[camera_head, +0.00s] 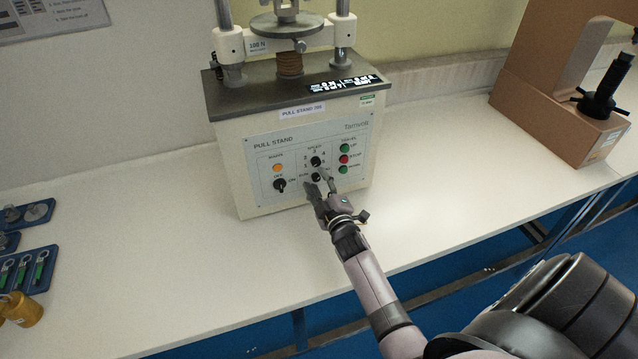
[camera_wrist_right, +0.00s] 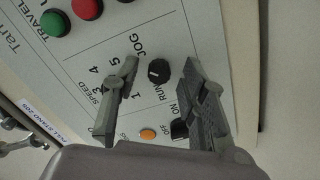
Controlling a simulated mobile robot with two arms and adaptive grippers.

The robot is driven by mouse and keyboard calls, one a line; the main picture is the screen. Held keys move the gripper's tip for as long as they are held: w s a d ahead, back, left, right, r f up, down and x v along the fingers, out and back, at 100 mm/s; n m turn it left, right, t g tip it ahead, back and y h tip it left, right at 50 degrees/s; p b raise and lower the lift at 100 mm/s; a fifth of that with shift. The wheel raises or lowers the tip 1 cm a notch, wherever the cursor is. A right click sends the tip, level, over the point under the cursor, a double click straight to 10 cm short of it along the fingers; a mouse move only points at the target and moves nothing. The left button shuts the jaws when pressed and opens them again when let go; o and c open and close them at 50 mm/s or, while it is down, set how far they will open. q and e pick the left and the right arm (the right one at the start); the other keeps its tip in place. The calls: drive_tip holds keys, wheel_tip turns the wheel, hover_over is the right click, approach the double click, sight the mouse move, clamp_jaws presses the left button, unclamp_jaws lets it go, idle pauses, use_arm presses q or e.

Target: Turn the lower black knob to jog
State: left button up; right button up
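The lower black knob (camera_head: 316,177) is on the front panel of the pull stand, below the black speed knob (camera_head: 315,161). In the right wrist view the lower knob (camera_wrist_right: 159,71) sits between the words RUN and JOG, with a pale mark on its face. My right gripper (camera_head: 321,182) is in front of the panel at this knob. In the wrist view my right gripper (camera_wrist_right: 160,66) is open, one finger on either side of the knob, with visible gaps to both. Its left finger hides the speed knob there. My left gripper is not in view.
An OFF/ON switch (camera_head: 280,185) and an orange lamp (camera_head: 277,168) are left of the knobs. Green and red buttons (camera_head: 344,159) are close on the right. A brown tester (camera_head: 545,110) stands at right, blue trays (camera_head: 28,270) at left. The white bench between is mostly clear.

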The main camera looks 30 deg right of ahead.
drive_tip(key=v, duration=1.2)
idle(0.3)
